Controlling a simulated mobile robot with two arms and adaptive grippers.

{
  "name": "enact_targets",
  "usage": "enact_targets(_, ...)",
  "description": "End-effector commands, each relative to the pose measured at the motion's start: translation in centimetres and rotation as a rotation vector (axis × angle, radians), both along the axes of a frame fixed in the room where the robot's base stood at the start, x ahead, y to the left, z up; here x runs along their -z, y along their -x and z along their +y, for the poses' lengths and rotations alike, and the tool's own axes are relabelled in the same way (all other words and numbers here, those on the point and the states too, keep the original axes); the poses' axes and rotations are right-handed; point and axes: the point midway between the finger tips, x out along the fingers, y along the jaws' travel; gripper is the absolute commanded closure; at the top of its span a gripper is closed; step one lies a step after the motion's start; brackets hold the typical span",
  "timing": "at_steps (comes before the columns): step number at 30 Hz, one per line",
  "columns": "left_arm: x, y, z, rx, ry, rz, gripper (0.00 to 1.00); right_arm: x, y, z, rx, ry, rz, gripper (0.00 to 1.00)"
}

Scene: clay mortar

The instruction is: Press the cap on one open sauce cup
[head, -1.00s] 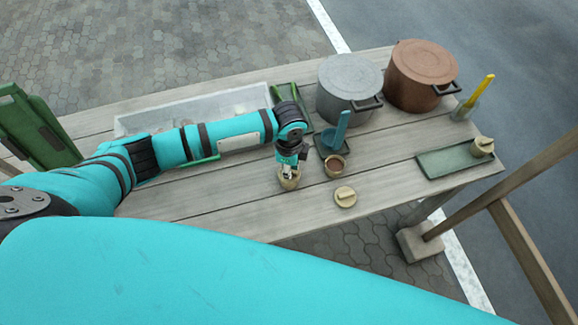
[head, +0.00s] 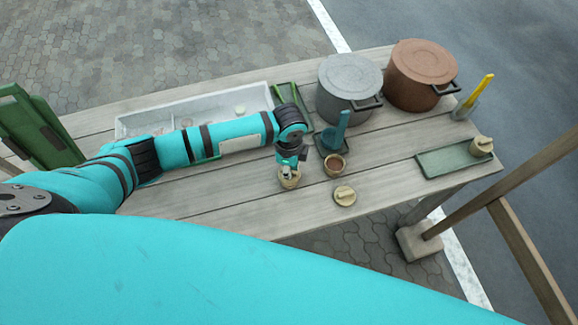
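An open tan sauce cup (head: 334,166) with brown sauce stands on the table's front half. A tan cap (head: 344,196) with a raised grip lies on the planks just in front of it. Another tan cup (head: 290,180) stands to the left, directly under my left gripper (head: 288,171). The fingertips are at the top of that cup, and whether they are open or shut on something is too small to tell. A capped cup (head: 481,146) stands on the green tray (head: 448,162) at the right. My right gripper is not in view.
A grey pot (head: 349,88) and a copper pot (head: 420,72) stand at the back right. A blue ladle (head: 342,130) rests behind the open cup, and a yellow-handled tool (head: 480,90) stands right. A white divided bin (head: 240,96) lies behind my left arm.

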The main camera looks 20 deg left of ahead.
Motion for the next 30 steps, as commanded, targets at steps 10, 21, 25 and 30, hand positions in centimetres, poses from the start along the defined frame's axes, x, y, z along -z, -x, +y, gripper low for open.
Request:
enact_targets(10, 0.04, 0.0, -0.01, 0.0, 0.0, 0.0, 0.84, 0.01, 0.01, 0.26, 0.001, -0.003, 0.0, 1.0)
enact_targets(21, 0.03, 0.0, -0.01, 0.0, 0.0, 0.0, 0.6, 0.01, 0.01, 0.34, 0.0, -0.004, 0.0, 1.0)
enact_targets(25, 0.03, 0.0, -0.01, 0.0, 0.0, 0.0, 0.43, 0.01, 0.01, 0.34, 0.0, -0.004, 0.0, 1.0)
enact_targets(30, 0.03, 0.0, 0.0, 0.0, 0.0, 0.0, 0.37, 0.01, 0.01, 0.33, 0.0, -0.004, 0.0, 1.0)
